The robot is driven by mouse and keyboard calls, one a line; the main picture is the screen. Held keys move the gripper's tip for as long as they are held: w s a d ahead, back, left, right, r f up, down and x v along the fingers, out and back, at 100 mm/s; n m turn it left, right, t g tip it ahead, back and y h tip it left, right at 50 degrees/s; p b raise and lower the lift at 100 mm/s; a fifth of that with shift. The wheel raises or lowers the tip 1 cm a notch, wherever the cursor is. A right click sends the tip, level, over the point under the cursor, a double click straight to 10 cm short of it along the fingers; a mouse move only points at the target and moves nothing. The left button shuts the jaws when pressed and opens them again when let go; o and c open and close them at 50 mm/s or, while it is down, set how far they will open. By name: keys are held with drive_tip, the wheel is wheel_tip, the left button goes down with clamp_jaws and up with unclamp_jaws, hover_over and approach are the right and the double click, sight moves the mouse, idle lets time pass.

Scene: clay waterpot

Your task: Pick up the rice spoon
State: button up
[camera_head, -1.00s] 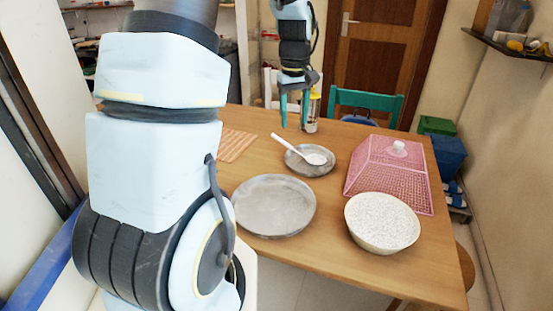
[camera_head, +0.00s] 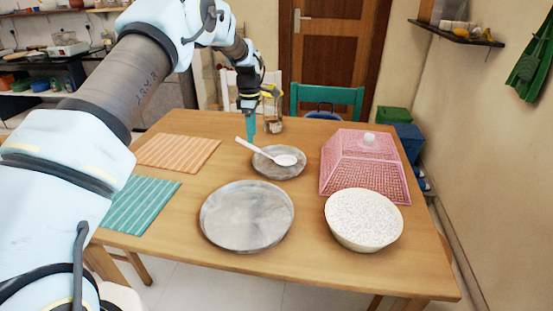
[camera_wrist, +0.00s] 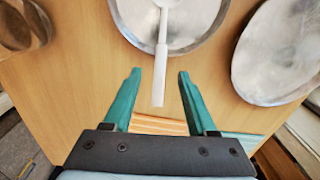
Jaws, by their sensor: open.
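The white rice spoon (camera_head: 284,160) rests with its bowl in a small grey metal plate (camera_head: 292,171), and its handle sticks out over the rim to the upper left. My gripper (camera_head: 249,138) is over the table near the handle end. In the wrist view, my gripper (camera_wrist: 158,76) is open with its green fingers apart. The spoon's handle (camera_wrist: 161,70) shows between the two fingertips, with nothing held. The small plate (camera_wrist: 200,20) lies beyond the fingertips. The spoon's bowl is cut off by the wrist view's upper edge.
A large metal plate (camera_head: 247,217) stands in front of the small one. A pink mesh cover (camera_head: 362,168) and a speckled bowl (camera_head: 363,220) are at the right. An orange striped mat (camera_head: 178,151) and a green striped mat (camera_head: 140,205) lie left. A jar (camera_head: 273,122) stands behind the gripper.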

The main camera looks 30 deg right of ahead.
sight(255, 147)
drive_tip(key=shift+s+d+f+p, duration=0.15)
drive_tip(key=shift+f+p, duration=0.55)
drive_tip(key=shift+f, duration=0.9)
drive_tip(key=shift+s+d+f+p, duration=0.1)
drive_tip(key=shift+f+p, duration=0.6)
drive_tip(key=shift+f, duration=0.9)
clamp_jaws()
